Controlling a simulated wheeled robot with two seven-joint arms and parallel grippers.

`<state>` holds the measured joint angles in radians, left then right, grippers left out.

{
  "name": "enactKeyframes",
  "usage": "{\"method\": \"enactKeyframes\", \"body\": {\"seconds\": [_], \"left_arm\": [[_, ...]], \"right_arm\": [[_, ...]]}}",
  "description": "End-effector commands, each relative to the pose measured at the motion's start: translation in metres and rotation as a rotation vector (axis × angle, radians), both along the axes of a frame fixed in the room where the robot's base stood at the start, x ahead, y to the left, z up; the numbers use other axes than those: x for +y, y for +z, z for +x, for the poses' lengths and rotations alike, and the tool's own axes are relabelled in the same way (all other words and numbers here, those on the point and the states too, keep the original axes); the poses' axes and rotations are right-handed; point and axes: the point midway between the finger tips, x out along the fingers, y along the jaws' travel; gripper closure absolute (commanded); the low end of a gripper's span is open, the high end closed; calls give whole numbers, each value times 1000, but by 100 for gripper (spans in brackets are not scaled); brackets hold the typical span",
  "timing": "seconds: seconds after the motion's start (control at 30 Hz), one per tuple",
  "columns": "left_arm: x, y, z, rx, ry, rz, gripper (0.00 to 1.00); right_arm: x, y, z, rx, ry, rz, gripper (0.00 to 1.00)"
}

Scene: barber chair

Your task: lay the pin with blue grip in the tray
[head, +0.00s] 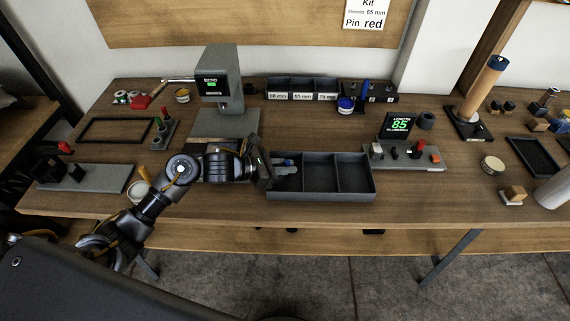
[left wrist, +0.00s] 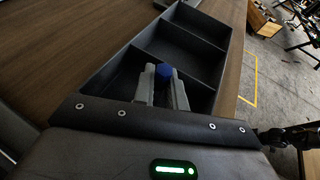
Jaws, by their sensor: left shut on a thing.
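The dark grey tray (head: 325,196) has three compartments and stands near the front edge of the bench. My left gripper (head: 286,171) is at its left compartment, shut on the pin with blue grip (head: 283,161). In the left wrist view the blue grip (left wrist: 163,71) shows between the two grey fingers (left wrist: 161,92), over the nearest compartment of the tray (left wrist: 224,62). The rest of the pin is hidden by the fingers. I cannot tell whether the pin touches the tray floor. The other two compartments look empty. My right gripper is not in the head view.
A grey press with a display (head: 217,88) stands behind my left arm. A length gauge (head: 398,127) reading 85 is right of the tray. Labelled bins (head: 301,95) and a holder with a blue-handled item (head: 364,94) stand behind. Bench in front of the tray is clear.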

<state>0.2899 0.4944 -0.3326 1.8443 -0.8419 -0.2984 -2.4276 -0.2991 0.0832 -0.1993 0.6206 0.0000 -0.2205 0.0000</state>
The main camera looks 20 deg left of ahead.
Motion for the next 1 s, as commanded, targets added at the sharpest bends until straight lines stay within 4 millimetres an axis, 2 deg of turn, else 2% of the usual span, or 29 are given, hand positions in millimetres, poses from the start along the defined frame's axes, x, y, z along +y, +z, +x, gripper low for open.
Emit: {"method": "enactKeyframes", "body": {"seconds": [0.37,0.4,0.53,0.8,0.93,1.0], "left_arm": [[1,-6,0,0,1,0,100],[1,-4,0,0,1,0,82],[0,-4,0,1,1,0,65],[0,-3,0,1,0,-1,65],[0,4,0,1,0,-1,65],[9,2,-5,-1,2,4,65]], "right_arm": [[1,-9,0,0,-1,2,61],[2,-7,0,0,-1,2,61],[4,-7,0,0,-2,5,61],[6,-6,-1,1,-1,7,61],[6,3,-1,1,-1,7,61],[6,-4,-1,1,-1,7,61]]}}
